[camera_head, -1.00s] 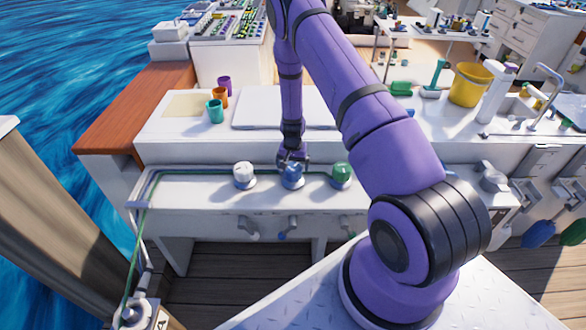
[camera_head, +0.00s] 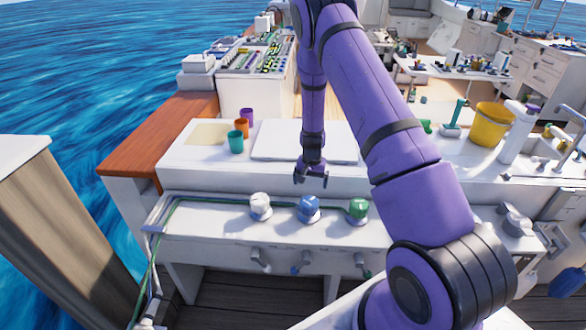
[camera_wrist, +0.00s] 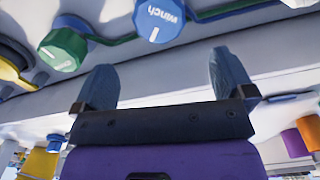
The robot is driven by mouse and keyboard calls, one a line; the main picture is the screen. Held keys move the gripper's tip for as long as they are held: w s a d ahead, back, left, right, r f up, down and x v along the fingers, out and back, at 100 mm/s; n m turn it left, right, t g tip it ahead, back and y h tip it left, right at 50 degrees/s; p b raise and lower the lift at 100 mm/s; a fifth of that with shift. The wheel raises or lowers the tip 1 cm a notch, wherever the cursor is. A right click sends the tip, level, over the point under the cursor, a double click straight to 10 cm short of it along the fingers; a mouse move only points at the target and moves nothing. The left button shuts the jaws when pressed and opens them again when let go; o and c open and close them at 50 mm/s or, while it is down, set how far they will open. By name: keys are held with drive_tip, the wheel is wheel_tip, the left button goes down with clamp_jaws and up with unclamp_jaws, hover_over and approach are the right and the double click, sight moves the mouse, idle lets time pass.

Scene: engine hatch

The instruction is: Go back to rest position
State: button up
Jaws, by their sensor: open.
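My gripper (camera_head: 311,180) is open and empty in the head view, hanging above and behind the blue knob (camera_head: 309,208). In the wrist view its two fingers (camera_wrist: 163,85) stand apart with nothing between them. The blue knob, marked "winch", shows at the top of the wrist view (camera_wrist: 159,20), clear of the fingers. A white knob (camera_head: 260,205) stands to its left and a green knob (camera_head: 358,208) to its right. My purple arm reaches down from the top of the head view.
Purple, orange (camera_head: 241,127) and teal (camera_head: 236,142) cups stand on the counter at left. A white board (camera_head: 275,142) lies behind my gripper. A yellow bucket (camera_head: 491,124) and a sink tap stand at right. A green cable runs along the knob panel (camera_head: 225,223).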

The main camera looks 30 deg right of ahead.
drive_tip(key=s+a+r+n+t, duration=0.1)
drive_tip(key=s+a+r, duration=0.2)
drive_tip(key=r, duration=0.8)
drive_tip(key=s+a+r+n+t+y, duration=0.15)
drive_tip(key=a+r, duration=0.25)
drive_tip(key=r, duration=0.8)
drive_tip(key=s+a+r+n+h, duration=0.1)
drive_tip(key=s+a+r+n, duration=0.2)
drive_tip(key=r, duration=0.8)
drive_tip(key=s+a+r+n+t, duration=0.1)
drive_tip(key=s+r, duration=0.3)
drive_tip(key=s, duration=0.5)
drive_tip(key=s+a+r+n, duration=0.1)
drive_tip(key=s+a+r, duration=0.1)
drive_tip(key=s+r, duration=0.3)
drive_tip(key=s+a+r+n+t, duration=0.1)
drive_tip(key=s+r, duration=0.3)
drive_tip(key=s, duration=0.9)
drive_tip(key=shift+s+a+r+t, duration=0.25)
drive_tip(key=shift+a+t, duration=0.1)
drive_tip(key=shift+a, duration=0.5)
